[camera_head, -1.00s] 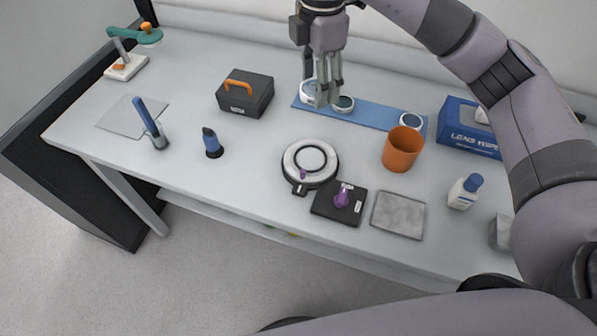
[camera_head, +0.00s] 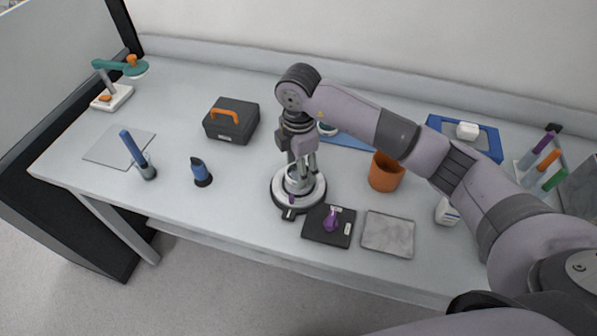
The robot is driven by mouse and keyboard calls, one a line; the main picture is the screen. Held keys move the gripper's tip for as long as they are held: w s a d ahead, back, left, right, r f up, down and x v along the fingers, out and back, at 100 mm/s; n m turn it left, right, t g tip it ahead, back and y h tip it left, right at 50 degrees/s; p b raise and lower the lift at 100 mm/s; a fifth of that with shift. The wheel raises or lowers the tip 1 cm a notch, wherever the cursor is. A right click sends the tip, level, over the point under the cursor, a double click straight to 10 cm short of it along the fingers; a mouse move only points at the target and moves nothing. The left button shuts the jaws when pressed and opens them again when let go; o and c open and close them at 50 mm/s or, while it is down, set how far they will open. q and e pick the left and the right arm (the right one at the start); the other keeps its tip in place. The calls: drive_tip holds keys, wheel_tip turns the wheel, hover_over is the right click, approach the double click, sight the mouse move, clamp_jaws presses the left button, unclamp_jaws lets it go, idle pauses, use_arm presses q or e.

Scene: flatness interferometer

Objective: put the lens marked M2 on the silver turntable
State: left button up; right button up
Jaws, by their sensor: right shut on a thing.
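The silver turntable (camera_head: 281,198) stands near the table's front edge, a round disc with a dark rim and a small purple part at its front. My right gripper (camera_head: 299,176) points down over the turntable, shut on a round, silver-rimmed lens (camera_head: 296,183). I cannot tell whether the lens touches the disc, and its marking is not readable. Another lens (camera_head: 326,129) shows on the blue mat (camera_head: 352,140) behind, partly covered by my right arm. The rest of the mat is hidden. My left gripper is not in view.
A black block with a purple knob (camera_head: 331,219) and a grey plate (camera_head: 388,234) lie just right of the turntable. An orange cup (camera_head: 385,173) stands behind the plate.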

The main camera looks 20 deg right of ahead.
wheel_tip(320, 180, down, 2)
drive_tip(key=shift+f, duration=0.5)
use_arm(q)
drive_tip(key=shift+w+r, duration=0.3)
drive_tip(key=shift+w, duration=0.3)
use_arm(e)
drive_tip(key=shift+f, duration=0.15)
drive_tip(key=o, duration=1.2)
drive_tip(key=shift+c, duration=0.2)
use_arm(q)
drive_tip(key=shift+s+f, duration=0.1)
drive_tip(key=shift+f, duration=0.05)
